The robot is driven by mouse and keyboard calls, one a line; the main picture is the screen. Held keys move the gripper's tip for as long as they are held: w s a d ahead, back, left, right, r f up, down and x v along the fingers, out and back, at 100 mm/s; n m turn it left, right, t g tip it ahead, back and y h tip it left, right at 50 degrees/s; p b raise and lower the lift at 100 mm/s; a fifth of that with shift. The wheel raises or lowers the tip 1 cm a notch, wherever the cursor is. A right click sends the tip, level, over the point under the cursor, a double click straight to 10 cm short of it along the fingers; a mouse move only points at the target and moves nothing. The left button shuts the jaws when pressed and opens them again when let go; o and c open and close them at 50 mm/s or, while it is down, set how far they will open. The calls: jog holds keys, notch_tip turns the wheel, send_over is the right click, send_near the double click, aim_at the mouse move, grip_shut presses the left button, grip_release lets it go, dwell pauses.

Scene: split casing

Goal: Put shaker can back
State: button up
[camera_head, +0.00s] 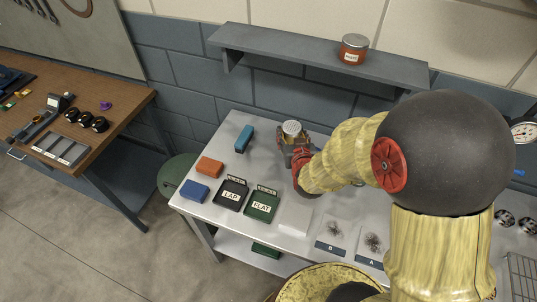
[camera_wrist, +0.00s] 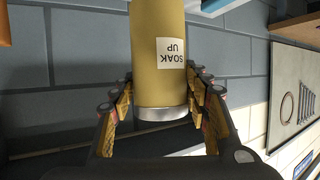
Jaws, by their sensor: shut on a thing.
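The shaker can (camera_wrist: 160,60) is a yellow-tan cylinder with a silver end and a white label reading "SOAK UP", upside down in the wrist view. My gripper (camera_wrist: 162,112) is shut on it, with a finger on each side near the silver end. In the head view the can's pale silver top (camera_head: 291,127) shows above my gripper (camera_head: 296,152), at the back of the grey bench. Most of the can is hidden there by the gripper. Whether it touches the bench cannot be told.
A grey wall shelf (camera_head: 315,62) holds a red-brown can (camera_head: 354,49). The bench carries a blue item (camera_head: 244,138), an orange block (camera_head: 210,167), a blue block (camera_head: 194,190), LAP (camera_head: 231,194) and FLAT (camera_head: 262,206) trays, and cards B and A with dark piles.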

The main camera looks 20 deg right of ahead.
jog(key=shift+w+f+b, duration=0.15)
jog(key=shift+f+b, duration=0.2)
jog(key=shift+f, duration=0.3)
jog(key=shift+w+a+f+b, duration=0.3)
jog(key=shift+w+a+f, duration=0.45)
jog(key=shift+w+f, duration=1.45)
jog(key=shift+w+a+f+b, duration=0.35)
jog(key=shift+w+a+f, duration=0.45)
jog(key=shift+w+f, duration=1.3)
jog(key=shift+w+a+f+b, duration=0.3)
jog(key=shift+w+a+f, duration=0.45)
jog(key=shift+w+f, duration=1.45)
jog(key=shift+f, duration=0.15)
jog(key=o, duration=1.5)
jog(key=shift+c, duration=0.2)
